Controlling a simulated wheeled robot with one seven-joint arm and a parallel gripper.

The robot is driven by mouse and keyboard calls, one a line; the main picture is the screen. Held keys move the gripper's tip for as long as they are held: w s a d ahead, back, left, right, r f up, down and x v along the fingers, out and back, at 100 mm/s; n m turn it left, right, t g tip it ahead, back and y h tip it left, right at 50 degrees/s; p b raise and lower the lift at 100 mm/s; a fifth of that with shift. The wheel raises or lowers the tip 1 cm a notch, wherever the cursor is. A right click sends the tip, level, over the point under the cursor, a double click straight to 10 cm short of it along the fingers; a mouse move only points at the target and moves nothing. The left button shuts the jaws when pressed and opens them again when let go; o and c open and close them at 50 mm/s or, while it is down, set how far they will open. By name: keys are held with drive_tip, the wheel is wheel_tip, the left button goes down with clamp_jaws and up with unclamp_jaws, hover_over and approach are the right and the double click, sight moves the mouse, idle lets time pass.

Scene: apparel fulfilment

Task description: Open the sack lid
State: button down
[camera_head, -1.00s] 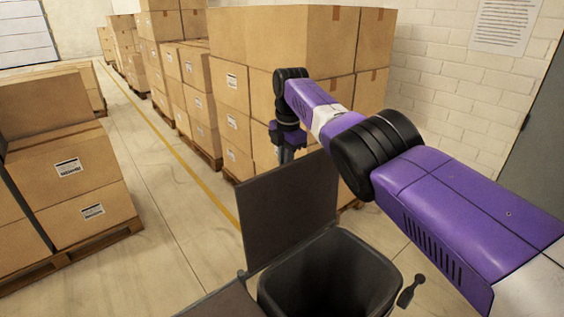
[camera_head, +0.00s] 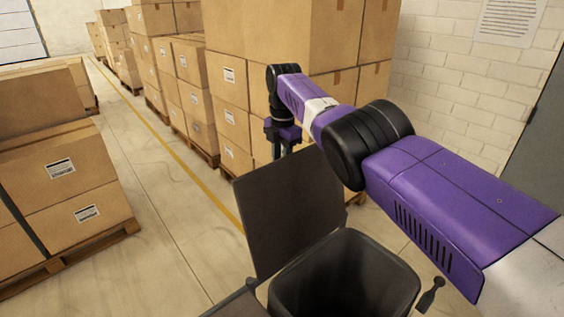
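The sack lid (camera_head: 286,210) is a dark, flat panel. It stands tilted up at the back left of a dark open-topped sack (camera_head: 345,275), whose inside shows. My gripper (camera_head: 281,150) is behind the lid's upper edge, pointing down. Its lower part is partly hidden by the lid, so its fingertips and any contact with the lid cannot be made out.
Stacked cardboard boxes (camera_head: 229,88) on pallets stand behind my arm and along the aisle. More boxes (camera_head: 62,170) stand on a pallet at the left. The floor (camera_head: 165,180) between them is clear. A white brick wall (camera_head: 450,90) is at the right.

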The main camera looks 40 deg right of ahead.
drive_tip(key=shift+w+a, duration=0.35)
drive_tip(key=shift+w, duration=0.2)
drive_tip(key=c, duration=1.5)
unclamp_jaws()
drive_tip(key=shift+w+f, duration=0.1)
drive_tip(key=shift+w, duration=0.1)
drive_tip(key=shift+d, duration=0.15)
wheel_tip(320, 180, up, 8)
drive_tip(key=b, duration=0.1)
drive_tip(key=shift+s, duration=0.45)
drive_tip(key=shift+f, duration=0.15)
